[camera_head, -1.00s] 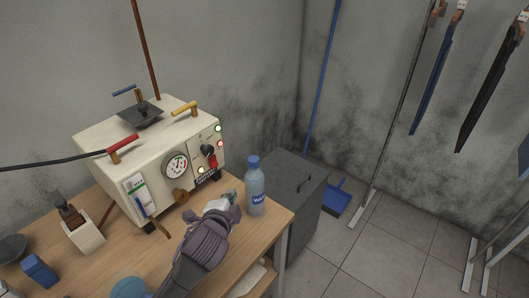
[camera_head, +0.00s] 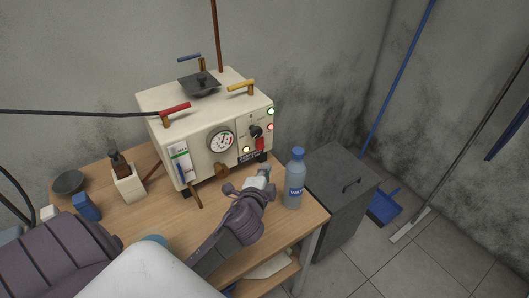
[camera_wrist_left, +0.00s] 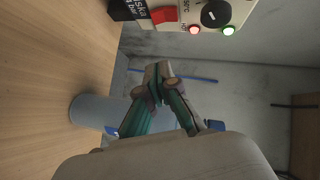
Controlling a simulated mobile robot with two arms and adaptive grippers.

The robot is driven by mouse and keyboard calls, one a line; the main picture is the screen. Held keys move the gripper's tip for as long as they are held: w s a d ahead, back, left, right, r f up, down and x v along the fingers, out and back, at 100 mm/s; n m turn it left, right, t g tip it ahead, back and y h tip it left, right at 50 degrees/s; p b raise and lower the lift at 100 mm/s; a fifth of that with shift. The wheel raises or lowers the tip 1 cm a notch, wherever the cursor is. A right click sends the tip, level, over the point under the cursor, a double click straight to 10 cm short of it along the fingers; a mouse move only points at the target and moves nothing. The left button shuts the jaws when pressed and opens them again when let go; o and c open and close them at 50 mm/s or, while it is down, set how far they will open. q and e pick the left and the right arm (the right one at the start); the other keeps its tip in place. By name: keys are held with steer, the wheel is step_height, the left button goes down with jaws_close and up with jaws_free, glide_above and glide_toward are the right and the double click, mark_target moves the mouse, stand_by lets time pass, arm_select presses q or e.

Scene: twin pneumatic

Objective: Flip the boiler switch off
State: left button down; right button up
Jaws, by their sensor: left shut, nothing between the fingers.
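The boiler (camera_head: 178,101) is a cream box on the wooden table. Its front has a gauge, indicator lights, a black knob (camera_head: 256,131) and a red switch (camera_head: 259,143). The red switch (camera_wrist_left: 163,15) and knob (camera_wrist_left: 215,13) also show at the top of the left wrist view. My left gripper (camera_head: 265,172) is shut and empty, in front of the panel's lower right and left of the water bottle (camera_head: 294,185). In the left wrist view its fingertips (camera_wrist_left: 158,72) meet below the switch, apart from it. My right gripper is out of view.
The bottle stands close to the gripper near the table's right edge. A dark grey cabinet (camera_head: 340,205) stands right of the table. A white dispenser (camera_head: 128,183), a blue item (camera_head: 87,206) and a dark bowl (camera_head: 68,181) sit at the left.

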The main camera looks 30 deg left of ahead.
mark_target(260, 144)
arm_select(q)
steer(key=w+a+f, duration=0.1)
steer(key=w+a, duration=0.1)
steer(key=w+a+f+p, duration=0.1)
steer(key=w+a, duration=0.1)
steer(key=w, duration=0.1)
steer(key=w+a+f, duration=0.1)
steer(key=w+a, duration=0.1)
steer(key=w, duration=0.1)
steer(key=shift+w+a+f+p, duration=0.1)
steer(key=shift+w+p, duration=0.05)
steer(key=shift+p, duration=0.15)
steer(key=shift+w+a+f+b, duration=0.1)
steer(key=shift+a+f+b, duration=0.2)
steer(key=shift+f+b, duration=0.1)
steer(key=shift+r, duration=0.2)
steer(key=shift+d, duration=0.1)
